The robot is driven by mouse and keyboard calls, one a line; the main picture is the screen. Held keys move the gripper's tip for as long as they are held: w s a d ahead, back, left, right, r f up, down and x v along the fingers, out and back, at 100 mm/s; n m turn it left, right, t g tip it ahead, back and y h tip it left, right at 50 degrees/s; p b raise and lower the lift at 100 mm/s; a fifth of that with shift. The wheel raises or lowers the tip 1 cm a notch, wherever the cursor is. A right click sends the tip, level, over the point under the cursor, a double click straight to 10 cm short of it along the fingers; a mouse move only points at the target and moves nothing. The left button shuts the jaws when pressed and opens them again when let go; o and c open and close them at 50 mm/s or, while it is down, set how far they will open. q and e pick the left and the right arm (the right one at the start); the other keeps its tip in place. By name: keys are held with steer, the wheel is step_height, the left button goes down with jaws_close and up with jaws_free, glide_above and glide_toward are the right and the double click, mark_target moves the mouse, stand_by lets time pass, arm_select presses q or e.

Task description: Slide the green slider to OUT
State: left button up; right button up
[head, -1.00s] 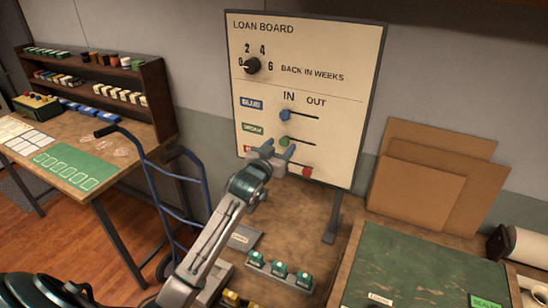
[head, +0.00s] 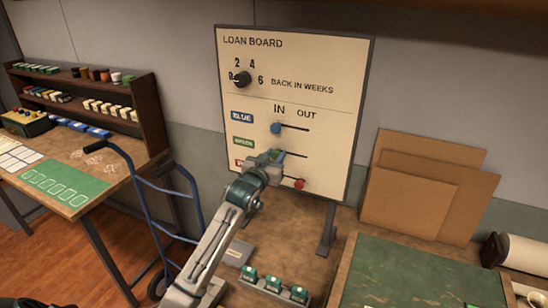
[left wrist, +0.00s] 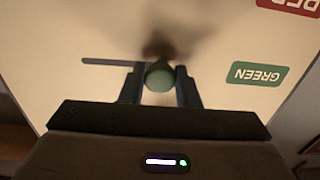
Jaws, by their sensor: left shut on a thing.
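The loan board (head: 340,110) stands upright on the table, with IN and OUT printed above three slots. The empty slot (left wrist: 105,62) runs away from the label. My right gripper is not in view.
The blue slider (head: 275,128) is on the IN side above; the red slider (head: 299,184) is toward OUT below. A dial (head: 241,79) is higher on the board. A rack of green-topped stamps (head: 272,284) lies on the table. A blue hand truck (head: 150,200) stands left.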

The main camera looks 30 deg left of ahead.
mark_target(303, 156)
arm_select(q)
steer(key=shift+w+d+p, duration=0.1)
steer(key=shift+d+p, duration=0.2)
steer(key=shift+d, duration=2.3)
steer(key=shift+w+d, duration=0.15)
steer(key=shift+d, duration=1.1)
steer(key=o, duration=0.9)
steer(key=shift+p, duration=0.3)
